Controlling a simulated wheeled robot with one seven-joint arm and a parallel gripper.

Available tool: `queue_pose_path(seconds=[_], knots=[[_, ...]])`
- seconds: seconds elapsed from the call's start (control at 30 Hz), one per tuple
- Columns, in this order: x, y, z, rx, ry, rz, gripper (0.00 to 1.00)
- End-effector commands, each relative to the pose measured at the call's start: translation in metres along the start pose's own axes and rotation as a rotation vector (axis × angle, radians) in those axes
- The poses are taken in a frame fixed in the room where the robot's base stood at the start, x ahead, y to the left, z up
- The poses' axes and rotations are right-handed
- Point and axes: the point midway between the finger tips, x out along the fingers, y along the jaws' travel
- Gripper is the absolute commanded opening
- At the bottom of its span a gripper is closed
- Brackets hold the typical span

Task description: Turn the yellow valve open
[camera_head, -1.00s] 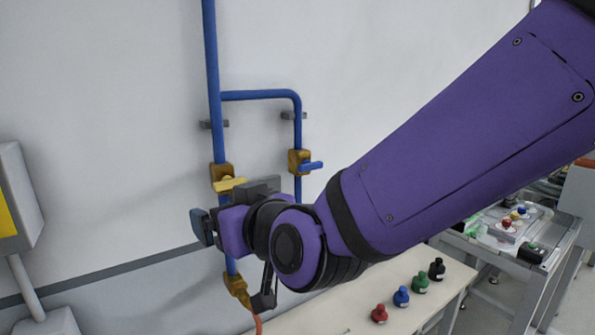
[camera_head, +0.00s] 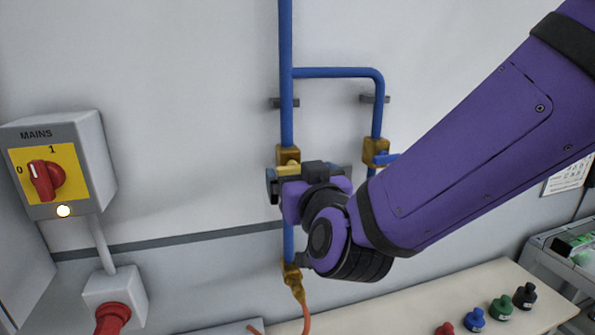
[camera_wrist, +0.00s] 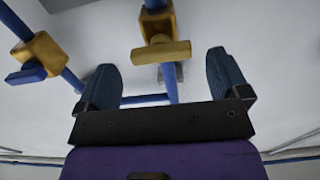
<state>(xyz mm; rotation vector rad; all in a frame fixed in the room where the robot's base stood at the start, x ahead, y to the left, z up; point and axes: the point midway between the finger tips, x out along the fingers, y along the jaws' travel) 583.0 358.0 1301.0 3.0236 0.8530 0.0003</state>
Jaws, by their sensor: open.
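The yellow valve handle (camera_head: 290,169) sits on a brass valve body (camera_head: 288,155) on the left blue pipe, partly hidden by my gripper in the head view. In the wrist view the yellow handle (camera_wrist: 161,52) lies crosswise over the pipe, just beyond and between my fingertips. My gripper (camera_wrist: 170,75) is open and empty, with one blue-grey fingertip on each side of the pipe. In the head view my gripper (camera_head: 275,185) is at the valve, just below the handle. I cannot tell whether it touches the handle.
A second valve with a blue handle (camera_head: 385,159) is on the right pipe branch; it also shows in the wrist view (camera_wrist: 26,75). A MAINS switch box (camera_head: 60,165) is on the wall at left. An orange hose (camera_head: 303,312) hangs below.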

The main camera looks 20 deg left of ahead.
Motion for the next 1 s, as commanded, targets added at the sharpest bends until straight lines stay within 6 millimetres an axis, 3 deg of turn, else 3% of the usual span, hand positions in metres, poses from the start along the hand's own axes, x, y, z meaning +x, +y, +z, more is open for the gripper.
queue_pose_path(seconds=[0.2, 0.57, 0.8, 1.0], knots=[[0.023, 0.0, 0.0, 0.002, 0.0, 0.001, 0.94], [0.028, 0.0, 0.0, 0.0, 0.0, 0.0, 0.94], [0.027, 0.0, 0.0, 0.001, 0.0, 0.0, 0.44], [0.027, 0.0, 0.0, 0.007, 0.0, 0.0, 0.44]])
